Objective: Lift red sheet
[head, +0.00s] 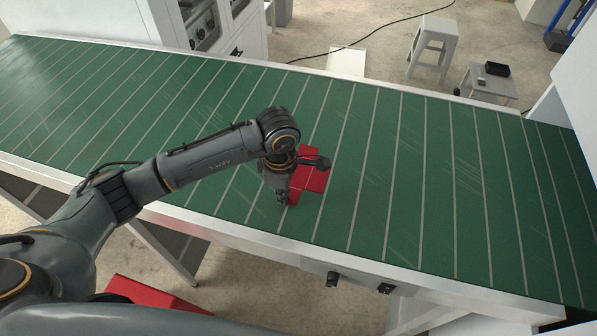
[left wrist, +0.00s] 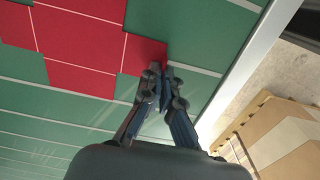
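The red sheet (head: 312,178) is a cross-like flat piece with thin pale lines, on the green conveyor (head: 390,170). My left arm hides part of it in the head view. My left gripper (head: 282,197) points down at the sheet's near left edge. In the left wrist view the sheet (left wrist: 82,40) fills the upper left. The fingertips of my left gripper (left wrist: 162,73) are close together at the corner of a red flap. I cannot tell whether the flap's edge is pinched between them. My right gripper is not in view.
The conveyor's pale metal rail (head: 400,280) runs along the near side. A red object (head: 150,296) is below it at the lower left. A cardboard box (left wrist: 275,135) shows beyond the rail in the left wrist view. The belt right of the sheet is clear.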

